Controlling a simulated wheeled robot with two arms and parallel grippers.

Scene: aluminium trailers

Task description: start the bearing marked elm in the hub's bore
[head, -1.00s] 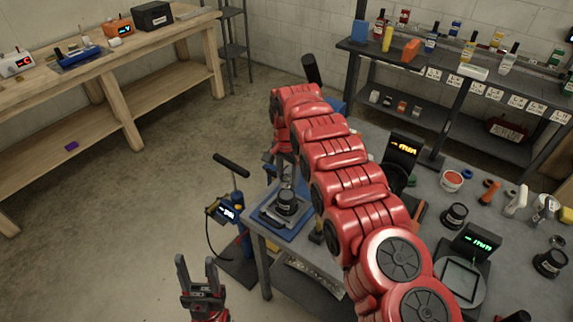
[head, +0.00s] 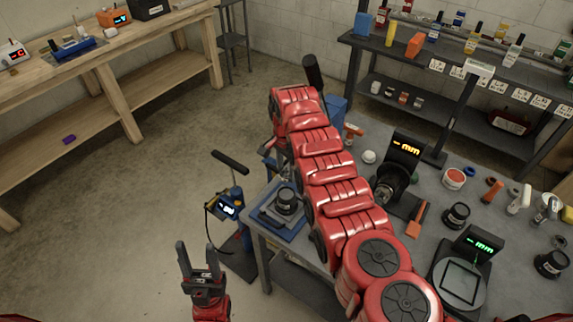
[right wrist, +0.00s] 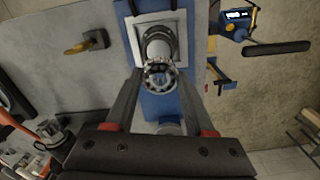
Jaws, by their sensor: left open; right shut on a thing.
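My right gripper (right wrist: 160,82) is shut on a ring-shaped ball bearing (right wrist: 160,69), held between its fingertips. No elm marking can be read on it. The hub (right wrist: 158,44) is a dark round part on a pale square plate and blue base, just beyond the bearing in the right wrist view. The bearing overlaps the hub's near edge in that view; I cannot tell whether they touch. In the head view the hub (head: 286,203) stands at the table's left corner, below my right gripper, which my arm partly hides. My left gripper (head: 198,262) is open and empty, off the table.
A blue pump-like device (head: 228,208) with a black handle stands left of the table. A gauge with an orange display (head: 406,147) and one with a green display (head: 480,243) stand on the table (head: 420,170). A wooden bench (head: 105,60) is at the left; open floor lies between.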

